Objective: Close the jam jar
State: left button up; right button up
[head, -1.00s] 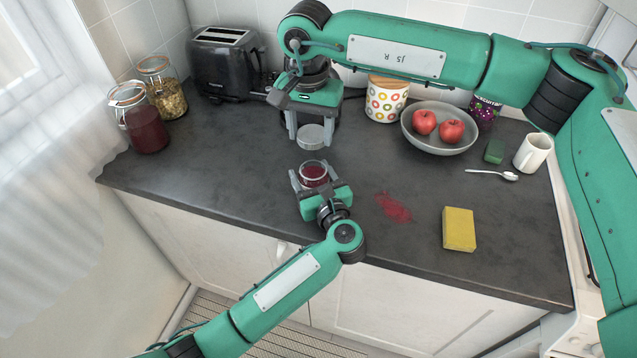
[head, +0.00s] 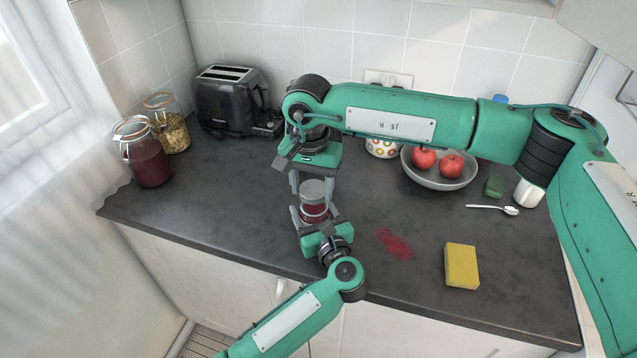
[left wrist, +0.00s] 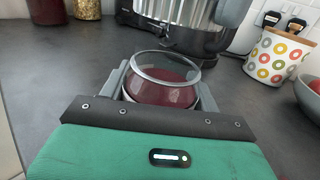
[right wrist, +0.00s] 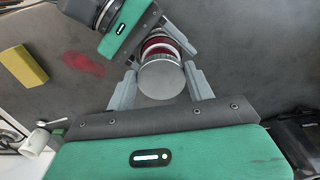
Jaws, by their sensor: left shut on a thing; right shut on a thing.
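The jam jar (head: 314,211) is a small open glass jar of dark red jam. My left gripper (head: 315,217) is shut around its sides and holds it upright over the counter. The round silver lid (head: 313,188) is between the fingers of my right gripper (head: 312,182), which is shut on it from above. The lid is above the jar. In the left wrist view, the lid (left wrist: 182,12) shows apart from the open jar rim (left wrist: 165,66). In the right wrist view, the lid (right wrist: 161,79) hides part of the jar (right wrist: 165,45).
A red jam smear (head: 395,243) and a yellow sponge (head: 461,266) are to the right. A bowl (head: 438,178) of apples, a spoon (head: 492,208) and a mug (head: 528,193) are farther right. Two storage jars (head: 146,160) and a toaster (head: 228,103) stand back left.

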aim_at(314, 216)
jog(key=shift+f, duration=0.15)
jog(key=shift+f, duration=0.75)
jog(key=shift+f, duration=0.6)
